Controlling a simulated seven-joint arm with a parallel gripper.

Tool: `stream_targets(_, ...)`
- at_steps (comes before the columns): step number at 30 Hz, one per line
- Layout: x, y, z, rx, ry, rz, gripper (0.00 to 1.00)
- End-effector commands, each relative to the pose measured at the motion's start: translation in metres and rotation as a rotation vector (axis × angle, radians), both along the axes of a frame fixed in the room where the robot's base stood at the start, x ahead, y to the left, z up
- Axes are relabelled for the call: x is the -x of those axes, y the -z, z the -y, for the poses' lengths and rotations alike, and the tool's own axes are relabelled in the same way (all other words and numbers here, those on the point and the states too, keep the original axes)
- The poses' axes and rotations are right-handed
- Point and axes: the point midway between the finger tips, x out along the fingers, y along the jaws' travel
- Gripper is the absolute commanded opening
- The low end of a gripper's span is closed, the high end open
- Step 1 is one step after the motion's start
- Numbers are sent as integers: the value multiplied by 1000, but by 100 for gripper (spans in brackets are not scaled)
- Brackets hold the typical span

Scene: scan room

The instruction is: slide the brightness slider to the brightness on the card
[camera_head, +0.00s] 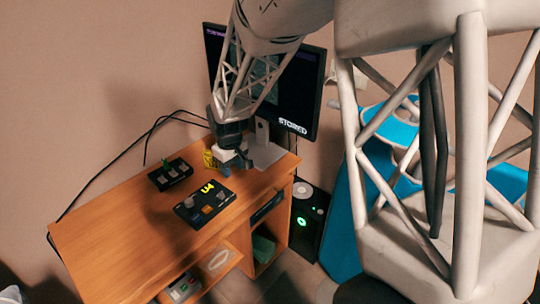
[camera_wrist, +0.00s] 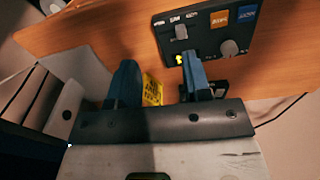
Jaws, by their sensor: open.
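My gripper (camera_head: 235,164) is open and empty above the right part of the desk, in front of the monitor's stand. Its two blue fingers (camera_wrist: 158,62) show apart in the wrist view. A yellow card (camera_head: 208,158) with dark print stands left of it. In the wrist view the card (camera_wrist: 152,90) shows between the fingers, its print too small to read. A black panel (camera_head: 190,213) with a grey knob, orange and blue buttons and a yellow "U4" lies in front of the gripper. A second black panel (camera_head: 170,174) with several upright controls lies farther left. I cannot tell which control is the brightness slider.
The monitor (camera_head: 298,92) reads "STORED" and stands close behind my gripper. Black cables (camera_head: 150,135) run behind the desk. The wooden desk (camera_head: 105,230) is bare at the left. A dark computer case (camera_head: 308,222) and a blue chair (camera_head: 350,200) stand to the right.

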Motion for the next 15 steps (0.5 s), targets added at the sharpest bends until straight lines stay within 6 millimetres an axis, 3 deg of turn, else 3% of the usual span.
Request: stream_targets(15,25,-42,42,-10,88,22,45)
